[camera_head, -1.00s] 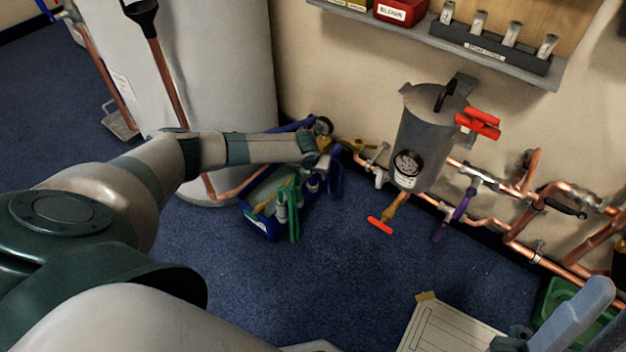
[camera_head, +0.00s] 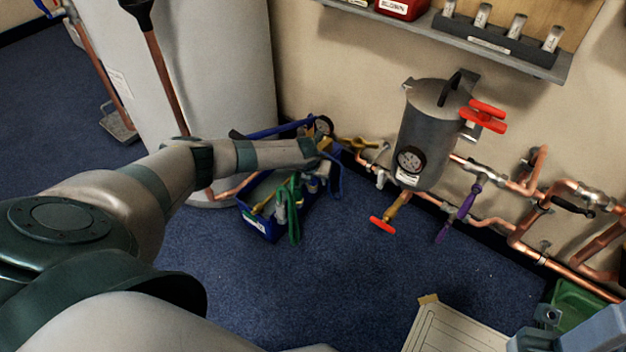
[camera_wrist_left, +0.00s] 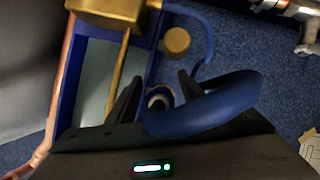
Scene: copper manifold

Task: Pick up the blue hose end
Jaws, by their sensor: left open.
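In the left wrist view the blue hose (camera_wrist_left: 215,103) curves in a thick loop across the front of my left gripper (camera_wrist_left: 158,88). The blue hose end (camera_wrist_left: 160,97), a round opening with a pale ring, shows between the two dark fingers. The fingers stand apart on either side of it; whether they touch it I cannot tell. In the head view my left gripper (camera_head: 322,153) is at the right end of the blue tool tray, with the blue hose (camera_head: 338,182) hanging beside it. The hose end is hidden there. My right gripper is not in view.
The blue tool tray (camera_head: 257,224) holds green-handled tools and a brass rod (camera_wrist_left: 119,75). A brass block (camera_wrist_left: 105,12) and a brass knob (camera_wrist_left: 176,41) are close to the fingers. Copper pipes (camera_head: 480,221) and a grey tank (camera_head: 430,125) line the wall.

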